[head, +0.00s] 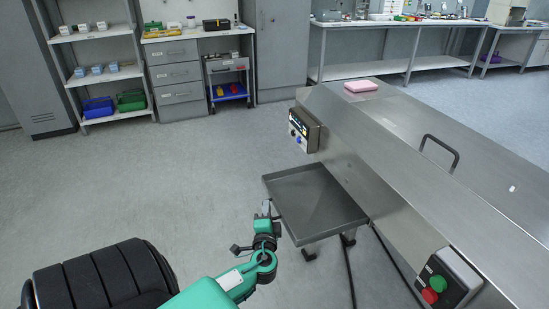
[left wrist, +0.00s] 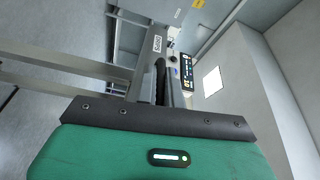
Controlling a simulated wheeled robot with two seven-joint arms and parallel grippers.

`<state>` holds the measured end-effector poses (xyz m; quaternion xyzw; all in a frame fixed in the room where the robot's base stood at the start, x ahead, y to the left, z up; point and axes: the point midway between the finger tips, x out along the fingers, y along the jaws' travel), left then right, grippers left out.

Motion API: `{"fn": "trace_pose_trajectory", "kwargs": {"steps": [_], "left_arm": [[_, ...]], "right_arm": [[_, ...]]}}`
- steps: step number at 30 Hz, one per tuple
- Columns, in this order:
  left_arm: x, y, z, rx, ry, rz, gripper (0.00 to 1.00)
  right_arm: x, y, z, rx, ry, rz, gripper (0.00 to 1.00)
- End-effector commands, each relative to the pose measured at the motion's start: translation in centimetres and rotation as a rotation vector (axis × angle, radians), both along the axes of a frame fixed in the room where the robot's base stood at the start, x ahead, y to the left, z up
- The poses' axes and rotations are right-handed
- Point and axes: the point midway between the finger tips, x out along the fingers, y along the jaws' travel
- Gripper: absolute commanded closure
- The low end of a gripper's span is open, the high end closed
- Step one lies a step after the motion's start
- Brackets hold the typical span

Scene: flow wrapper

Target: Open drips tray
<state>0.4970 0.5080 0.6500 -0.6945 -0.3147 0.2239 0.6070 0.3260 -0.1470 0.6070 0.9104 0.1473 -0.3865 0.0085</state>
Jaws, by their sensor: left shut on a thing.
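The drips tray (head: 318,203) is a shallow, dark grey metal tray with a raised rim. In the head view it sticks out from the left side of the steel flow wrapper (head: 400,170), low near the machine's feet. My left gripper (head: 267,209) is at the tray's outer left edge and is shut on it; the exact contact is small and partly hidden by the fingers. In the left wrist view the dark gripper fingers (left wrist: 160,80) point away from the green gripper body, toward the machine. My right gripper is in neither view.
A control panel (head: 298,130) is on the machine's left side, and a red and green button box (head: 440,286) is at lower right. Dark cables hang beside the tray. The floor (head: 180,180) left of the tray is clear. Shelves (head: 100,70) and drawers stand far back.

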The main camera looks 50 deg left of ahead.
Motion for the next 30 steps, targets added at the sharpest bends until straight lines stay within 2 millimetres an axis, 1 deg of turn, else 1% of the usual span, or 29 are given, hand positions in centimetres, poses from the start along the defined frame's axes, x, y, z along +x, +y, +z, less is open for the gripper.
{"fn": "trace_pose_trajectory", "kwargs": {"steps": [10, 11, 12, 13, 14, 23, 26, 30], "left_arm": [[-0.1, 0.1, -0.1, 0.002, 0.002, 0.002, 1.0], [-0.1, 0.1, -0.1, 0.0, 0.002, 0.002, 0.85], [-0.1, 0.1, -0.1, 0.0, 0.002, 0.002, 0.77], [-0.1, 0.1, -0.1, 0.0, 0.002, 0.002, 0.71], [-0.1, 0.1, -0.1, 0.0, 0.002, 0.002, 0.69], [-0.2, -0.1, -0.1, 0.0, 0.001, 0.001, 0.69], [-0.8, -0.7, -0.2, -0.001, 0.002, 0.001, 0.69], [-2.6, -2.4, -0.4, -0.003, 0.003, 0.001, 0.69]], "right_arm": [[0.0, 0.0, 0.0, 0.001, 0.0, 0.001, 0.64], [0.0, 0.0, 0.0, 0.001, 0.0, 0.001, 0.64], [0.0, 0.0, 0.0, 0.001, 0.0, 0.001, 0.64], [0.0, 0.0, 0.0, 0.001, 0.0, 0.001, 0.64], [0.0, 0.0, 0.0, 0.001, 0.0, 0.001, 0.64], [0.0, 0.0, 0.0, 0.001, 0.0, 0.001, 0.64], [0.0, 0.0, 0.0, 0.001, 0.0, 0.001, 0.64], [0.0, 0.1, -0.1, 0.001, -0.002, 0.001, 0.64]]}}
